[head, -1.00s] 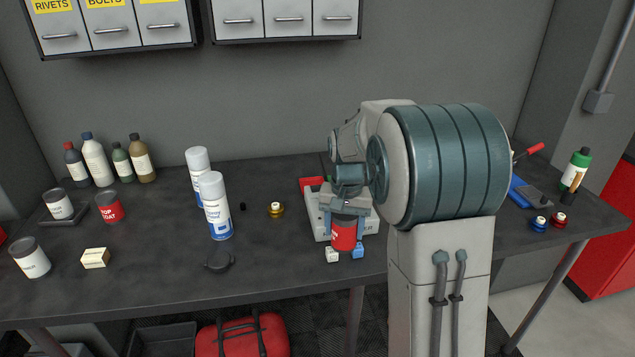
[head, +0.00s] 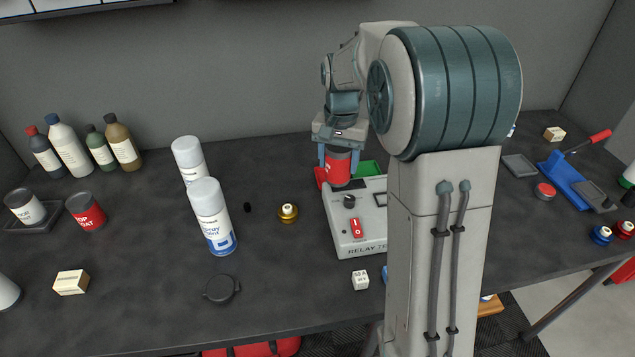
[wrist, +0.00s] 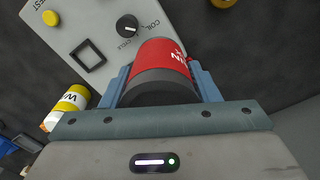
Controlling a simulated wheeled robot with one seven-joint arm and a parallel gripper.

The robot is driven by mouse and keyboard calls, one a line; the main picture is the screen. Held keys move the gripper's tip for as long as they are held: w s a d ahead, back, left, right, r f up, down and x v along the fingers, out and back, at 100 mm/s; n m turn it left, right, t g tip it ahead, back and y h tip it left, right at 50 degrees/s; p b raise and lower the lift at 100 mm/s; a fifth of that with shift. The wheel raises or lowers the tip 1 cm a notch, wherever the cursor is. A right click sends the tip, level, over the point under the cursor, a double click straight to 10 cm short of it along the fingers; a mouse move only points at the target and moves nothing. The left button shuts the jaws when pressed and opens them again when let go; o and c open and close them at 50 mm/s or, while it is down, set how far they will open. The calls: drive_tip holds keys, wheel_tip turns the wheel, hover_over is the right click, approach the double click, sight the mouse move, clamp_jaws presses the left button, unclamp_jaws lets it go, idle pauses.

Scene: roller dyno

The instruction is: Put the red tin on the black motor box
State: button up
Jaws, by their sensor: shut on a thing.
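My gripper (head: 336,156) is shut on a red tin (head: 338,169), with one finger on each side of it. The held tin is above the back left part of the relay tester (head: 347,238); the gap below it is hard to judge. In the wrist view the held red tin (wrist: 163,56) sits between the blue fingers, with its dark end towards the palm. A second red tin (head: 87,211), marked as top coat, stands at the left of the bench. I cannot pick out a black motor box in either view; my arm hides part of the bench.
Two spray cans (head: 211,217) stand left of the tester, with a brass knob piece (head: 288,212) between. A dark cap (head: 221,289) and a small box (head: 71,282) lie in front. Bottles (head: 69,147) line the back left. A blue tool (head: 570,180) lies at right.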

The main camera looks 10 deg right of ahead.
drive_tip(key=shift+w+a+f+p, duration=0.5)
drive_tip(key=shift+a+f, duration=0.9)
drive_tip(key=shift+f, duration=0.15)
drive_tip(key=shift+w+a+f+p, duration=0.45)
drive_tip(key=shift+a+f, duration=1)
drive_tip(key=shift+f, duration=0.1)
drive_tip(key=shift+w+a+f+p, duration=0.5)
drive_tip(key=shift+a+f, duration=0.9)
drive_tip(key=shift+f, duration=0.15)
drive_tip(key=shift+f, duration=0.15)
drive_tip(key=o, duration=1.1)
drive_tip(key=shift+o, duration=0.2)
